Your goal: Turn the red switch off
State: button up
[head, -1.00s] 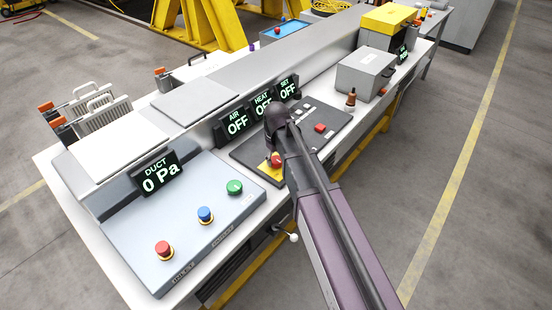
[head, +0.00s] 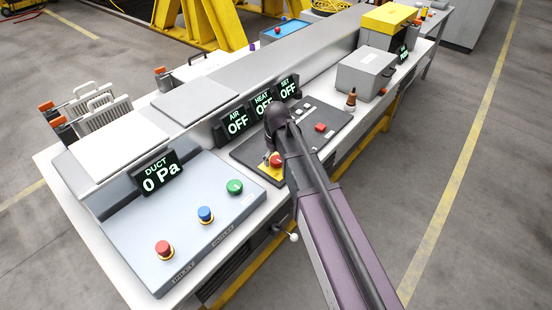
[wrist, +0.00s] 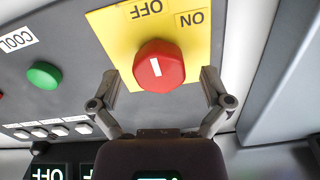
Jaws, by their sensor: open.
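The red switch (wrist: 158,65) is a knob with a short white line on a yellow plate (wrist: 112,32) marked OFF and ON, seen upside down in the wrist view. The line runs nearly up and down in that view, roughly towards the OFF side. My gripper (wrist: 159,76) is open, one finger on each side of the knob's near half. I cannot tell whether either finger touches it. In the head view the red switch (head: 277,161) sits on its yellow plate at the dark panel's near end, with my gripper (head: 268,157) beside it.
A green button (wrist: 44,75) and a row of white switches (wrist: 48,130) share the dark panel. Displays reading OFF (head: 263,106) stand behind it. A light console (head: 185,240) with red, blue and green buttons is at left, a grey box (head: 366,75) farther right.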

jog(key=shift+m, duration=0.5)
